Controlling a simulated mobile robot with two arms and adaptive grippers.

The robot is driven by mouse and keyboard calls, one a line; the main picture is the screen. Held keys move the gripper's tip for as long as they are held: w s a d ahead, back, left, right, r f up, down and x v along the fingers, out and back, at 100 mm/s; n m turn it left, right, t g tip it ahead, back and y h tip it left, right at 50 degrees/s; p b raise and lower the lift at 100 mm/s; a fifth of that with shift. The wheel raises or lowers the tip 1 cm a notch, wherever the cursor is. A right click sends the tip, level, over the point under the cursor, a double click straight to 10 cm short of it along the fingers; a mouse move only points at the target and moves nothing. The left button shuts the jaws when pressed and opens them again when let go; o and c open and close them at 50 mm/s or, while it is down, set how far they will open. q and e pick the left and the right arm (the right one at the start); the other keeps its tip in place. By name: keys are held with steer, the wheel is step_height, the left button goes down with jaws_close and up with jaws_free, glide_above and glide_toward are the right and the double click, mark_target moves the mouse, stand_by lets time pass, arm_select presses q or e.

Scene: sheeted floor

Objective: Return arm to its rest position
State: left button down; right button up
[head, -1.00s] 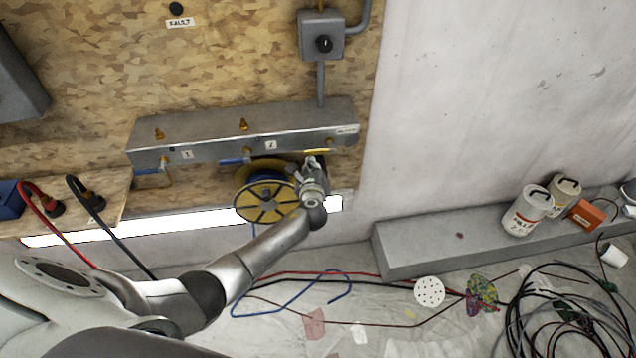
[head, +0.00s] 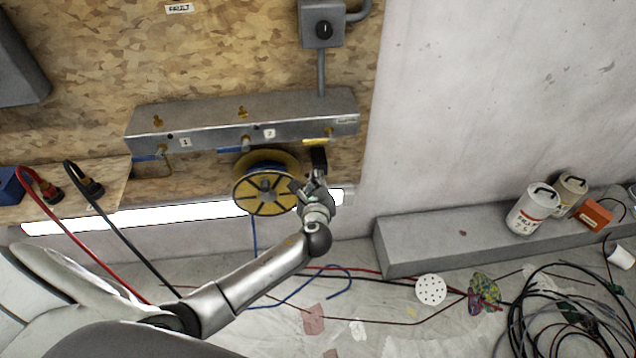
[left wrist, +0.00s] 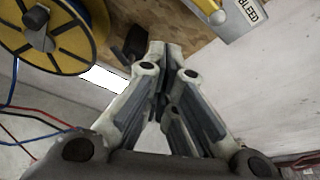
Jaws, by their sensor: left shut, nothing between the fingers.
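My left gripper (head: 312,187) is at the end of my left arm, just below the metal manifold (head: 225,122) and beside the right edge of the yellow cable spool (head: 266,192). Its fingers are shut together with nothing between them; the left wrist view shows the closed fingers (left wrist: 162,60) too. A dark cylindrical piece (head: 319,158) hangs under the manifold's right end, just above the fingertips; in the left wrist view it is beside them (left wrist: 135,42). I cannot tell if they touch. My right gripper is not in view.
A grey ledge (head: 420,245) runs along the wall at right, with two canisters (head: 530,210) and an orange box (head: 592,215). Loose cables (head: 565,310) lie on the sheeted floor. A red and a black cable (head: 110,230) hang at left. The wall at right is bare.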

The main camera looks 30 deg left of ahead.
arm_select(q)
steer(key=shift+s, duration=0.3)
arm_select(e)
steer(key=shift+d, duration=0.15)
arm_select(q)
steer(key=shift+d, duration=0.1)
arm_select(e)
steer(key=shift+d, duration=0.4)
